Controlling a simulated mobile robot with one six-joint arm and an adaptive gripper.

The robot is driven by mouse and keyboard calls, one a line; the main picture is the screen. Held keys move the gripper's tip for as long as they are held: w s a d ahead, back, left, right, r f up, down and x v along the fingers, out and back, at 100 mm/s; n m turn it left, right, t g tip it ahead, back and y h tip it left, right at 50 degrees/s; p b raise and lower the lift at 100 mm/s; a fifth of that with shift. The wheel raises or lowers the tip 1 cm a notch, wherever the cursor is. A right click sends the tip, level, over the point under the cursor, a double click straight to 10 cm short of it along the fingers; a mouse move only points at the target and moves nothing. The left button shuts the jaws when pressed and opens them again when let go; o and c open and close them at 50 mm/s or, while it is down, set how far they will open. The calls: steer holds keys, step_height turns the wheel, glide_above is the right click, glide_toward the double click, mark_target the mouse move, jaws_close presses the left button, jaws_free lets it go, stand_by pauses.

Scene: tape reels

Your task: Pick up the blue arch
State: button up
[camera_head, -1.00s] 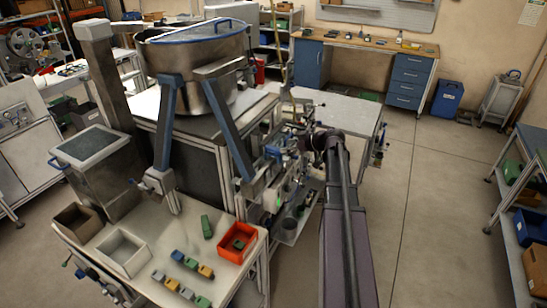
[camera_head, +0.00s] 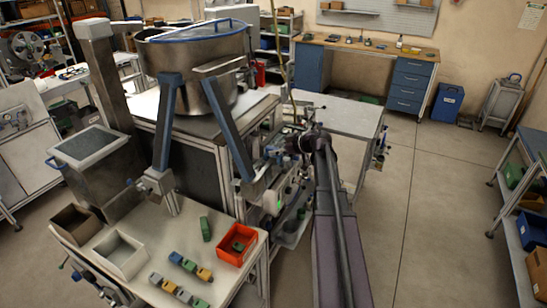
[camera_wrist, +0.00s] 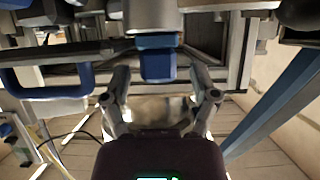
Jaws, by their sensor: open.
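My gripper (camera_wrist: 160,78) is open in the wrist view, its two fingers apart with nothing held. A blue block-like piece (camera_wrist: 157,63) shows beyond and between the fingertips, below a grey part; I cannot tell whether it is the blue arch. In the head view my gripper (camera_head: 303,143) is small beside the machine's side, its fingers hard to make out. A blue block (camera_head: 176,257) lies in a row with green and yellow blocks on the pale table at the lower left. Its shape is too small to confirm as an arch.
An orange bin (camera_head: 249,252) holding a green piece, a white bin (camera_head: 121,262) and a brown bin (camera_head: 75,225) stand on the pale table (camera_head: 222,217). A large metal bowl (camera_head: 190,72) tops the machine beside my arm.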

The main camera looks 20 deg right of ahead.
steer(key=shift+x, duration=0.8)
jaws_close()
